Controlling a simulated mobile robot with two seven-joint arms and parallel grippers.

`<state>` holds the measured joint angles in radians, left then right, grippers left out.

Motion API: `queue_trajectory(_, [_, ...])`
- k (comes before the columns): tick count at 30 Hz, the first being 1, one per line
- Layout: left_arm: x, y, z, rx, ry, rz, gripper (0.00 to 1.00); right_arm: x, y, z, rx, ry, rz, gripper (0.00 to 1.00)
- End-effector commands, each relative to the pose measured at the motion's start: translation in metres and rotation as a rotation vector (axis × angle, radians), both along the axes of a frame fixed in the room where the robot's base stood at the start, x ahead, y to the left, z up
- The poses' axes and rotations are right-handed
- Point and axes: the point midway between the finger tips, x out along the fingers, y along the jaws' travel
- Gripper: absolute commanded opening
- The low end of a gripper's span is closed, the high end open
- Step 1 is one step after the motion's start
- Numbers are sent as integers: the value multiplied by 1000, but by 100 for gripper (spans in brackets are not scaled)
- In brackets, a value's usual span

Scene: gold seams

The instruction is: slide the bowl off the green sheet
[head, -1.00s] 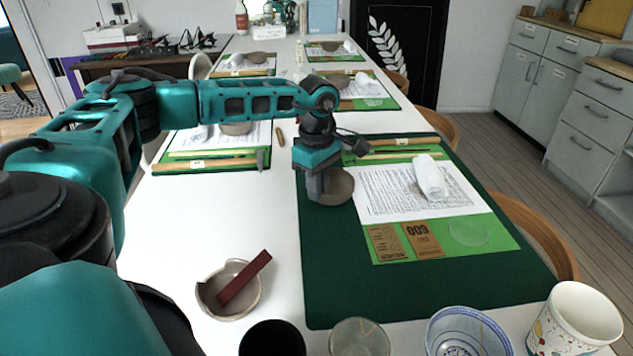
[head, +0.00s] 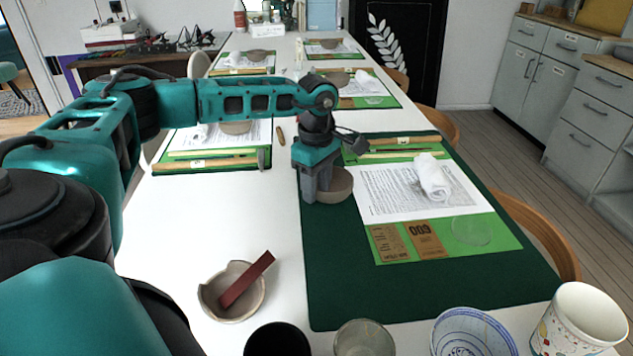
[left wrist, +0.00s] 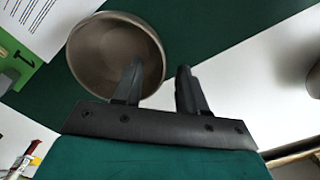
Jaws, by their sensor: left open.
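The grey-brown bowl (head: 340,186) stands on the dark green mat (head: 350,270) near its left edge, just left of the printed paper and the bright green sheet (head: 490,232). In the left wrist view the bowl (left wrist: 88,50) appears apart from the bright green strip at the left. My left gripper (head: 316,198) is low at the bowl's left side. In the left wrist view the gripper (left wrist: 158,80) is open, one finger overlapping the bowl's rim and the other outside it. Contact with the wall is unclear. The right gripper is out of view.
A chipped bowl with a dark red bar (head: 246,280) stands on the white table in front. A dark cup (head: 277,340), a glass, a blue-patterned bowl (head: 470,335) and a white mug (head: 580,325) line the near edge.

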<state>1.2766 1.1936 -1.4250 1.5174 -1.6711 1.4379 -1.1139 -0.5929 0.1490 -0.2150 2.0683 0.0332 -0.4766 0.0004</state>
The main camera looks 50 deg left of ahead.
Motion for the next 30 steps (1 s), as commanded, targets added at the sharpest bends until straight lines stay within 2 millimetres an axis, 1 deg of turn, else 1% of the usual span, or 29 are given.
queue_trajectory(2, [0, 0, 3, -1, -1, 0, 41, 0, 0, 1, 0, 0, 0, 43])
queue_trajectory(5, [1, 0, 13, -1, -2, 0, 41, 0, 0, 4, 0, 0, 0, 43])
queue_trajectory(8, [1, 0, 32, 0, -4, -1, 41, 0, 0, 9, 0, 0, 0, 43])
queue_trajectory(15, [1, 0, 86, 0, -4, 0, 41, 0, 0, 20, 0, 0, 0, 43])
queue_trajectory(18, [1, 0, 104, -1, -2, 0, 41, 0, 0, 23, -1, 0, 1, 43])
queue_trajectory(21, [1, 0, 117, -1, -2, 0, 41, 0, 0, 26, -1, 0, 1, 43])
queue_trajectory(25, [0, 0, 127, -1, -1, 0, 41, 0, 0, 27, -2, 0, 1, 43])
queue_trajectory(30, [0, 0, 129, 0, 0, 0, 41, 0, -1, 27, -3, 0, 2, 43])
